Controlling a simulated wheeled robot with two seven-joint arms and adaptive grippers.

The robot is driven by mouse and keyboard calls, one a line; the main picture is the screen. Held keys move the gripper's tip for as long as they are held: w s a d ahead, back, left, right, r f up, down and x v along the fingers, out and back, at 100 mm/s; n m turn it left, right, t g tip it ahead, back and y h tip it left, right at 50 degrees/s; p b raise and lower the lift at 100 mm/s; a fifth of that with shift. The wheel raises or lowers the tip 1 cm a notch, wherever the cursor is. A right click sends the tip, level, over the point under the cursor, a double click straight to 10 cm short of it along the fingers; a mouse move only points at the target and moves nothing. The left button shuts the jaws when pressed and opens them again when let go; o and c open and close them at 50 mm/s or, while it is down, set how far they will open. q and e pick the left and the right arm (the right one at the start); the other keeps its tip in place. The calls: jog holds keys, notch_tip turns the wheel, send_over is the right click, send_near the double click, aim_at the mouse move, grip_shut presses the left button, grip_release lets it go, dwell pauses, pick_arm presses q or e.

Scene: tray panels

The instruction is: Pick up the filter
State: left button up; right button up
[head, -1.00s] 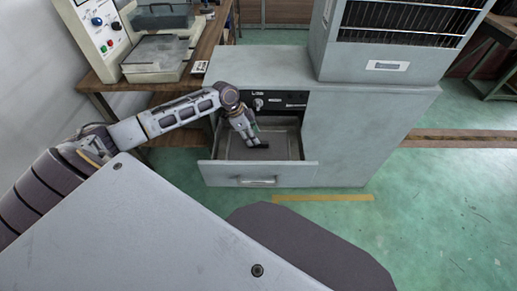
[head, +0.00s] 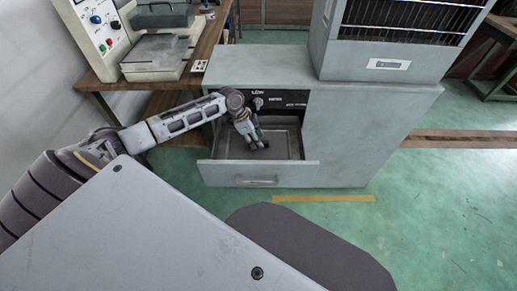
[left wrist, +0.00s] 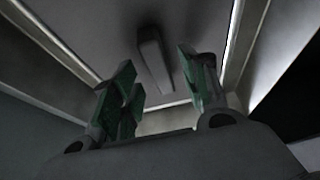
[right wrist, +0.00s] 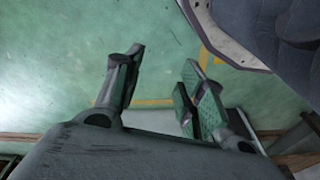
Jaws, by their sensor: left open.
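In the left wrist view, a flat grey panel (left wrist: 105,30) with a long raised bar (left wrist: 152,55) lies in the drawer; it may be the filter, but I cannot be sure. My left gripper (head: 256,146) reaches into the open drawer (head: 258,171) in the head view. In its wrist view the left gripper (left wrist: 158,62) is open, its green-padded fingers apart on either side of the bar. I see no contact with the bar. My right gripper (right wrist: 165,75) is open and empty above the green floor, outside the head view.
The drawer walls stand close around the left gripper. The drawer belongs to a grey cabinet (head: 365,125) with a slatted unit (head: 400,45) on top. A bench (head: 215,30) with a control box (head: 97,35) stands at left. Open floor (head: 440,215) lies to the right.

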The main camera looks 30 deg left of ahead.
pick_arm(q)
jog(key=shift+x, duration=0.8)
grip_shut()
